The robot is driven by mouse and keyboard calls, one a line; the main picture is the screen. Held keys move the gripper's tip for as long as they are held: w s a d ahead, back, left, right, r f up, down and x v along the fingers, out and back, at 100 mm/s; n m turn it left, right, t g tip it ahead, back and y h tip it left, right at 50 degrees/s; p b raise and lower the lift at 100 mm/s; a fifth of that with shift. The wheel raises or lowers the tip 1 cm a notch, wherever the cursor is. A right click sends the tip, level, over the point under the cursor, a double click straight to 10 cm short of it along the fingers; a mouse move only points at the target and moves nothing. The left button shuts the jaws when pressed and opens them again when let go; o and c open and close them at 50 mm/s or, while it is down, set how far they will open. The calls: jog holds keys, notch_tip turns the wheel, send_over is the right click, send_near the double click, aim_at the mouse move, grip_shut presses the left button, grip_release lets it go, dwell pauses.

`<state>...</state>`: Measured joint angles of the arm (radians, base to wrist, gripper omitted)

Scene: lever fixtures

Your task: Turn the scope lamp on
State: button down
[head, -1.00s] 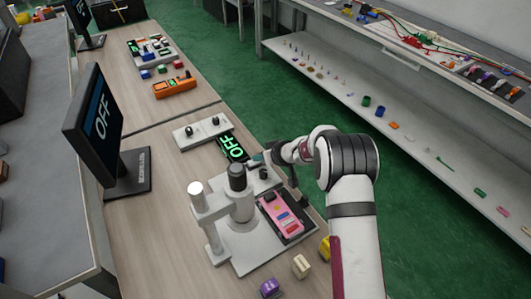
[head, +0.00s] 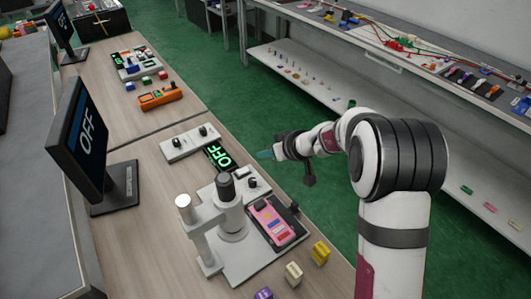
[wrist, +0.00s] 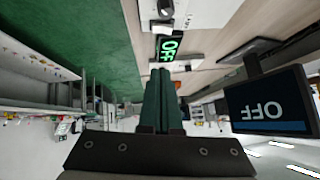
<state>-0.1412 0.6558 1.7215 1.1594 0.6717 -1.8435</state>
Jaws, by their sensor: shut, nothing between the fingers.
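The scope (head: 232,222) is a grey-white stand with a dark-topped tube on a flat base, right of the monitor in the head view. A small dark knob (head: 252,183) sits on a pale block at its back. A green "OFF" display (head: 218,157) lies behind it, and it also shows in the wrist view (wrist: 170,46). My gripper (head: 264,155) is shut and empty, in the air right of that display and apart from the knob. In the wrist view its closed dark-green fingers (wrist: 161,72) point toward the display. Which control belongs to the lamp is unclear.
A monitor (head: 82,140) reading "OFF" stands at the left. A white box with two dark knobs (head: 190,143) lies behind the display. A pink device (head: 272,222) rests beside the scope. Yellow (head: 320,252), cream and purple blocks lie at the front.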

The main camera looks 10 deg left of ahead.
send_over(239, 171)
jog(key=d, duration=0.2)
notch_tip(239, 171, down, 6)
jog(key=shift+s+d+f, duration=0.15)
jog(key=shift+f, duration=0.1)
notch_tip(239, 171, down, 3)
jog(key=shift+s+r, duration=0.15)
jog(key=shift+r, duration=0.05)
jog(key=shift+s+a+f, duration=0.1)
jog(key=shift+a+f, duration=0.15)
jog(key=shift+f, duration=0.4)
jog(key=shift+s+a+f, duration=0.2)
jog(key=shift+f, duration=0.25)
jog(key=shift+d, duration=0.1)
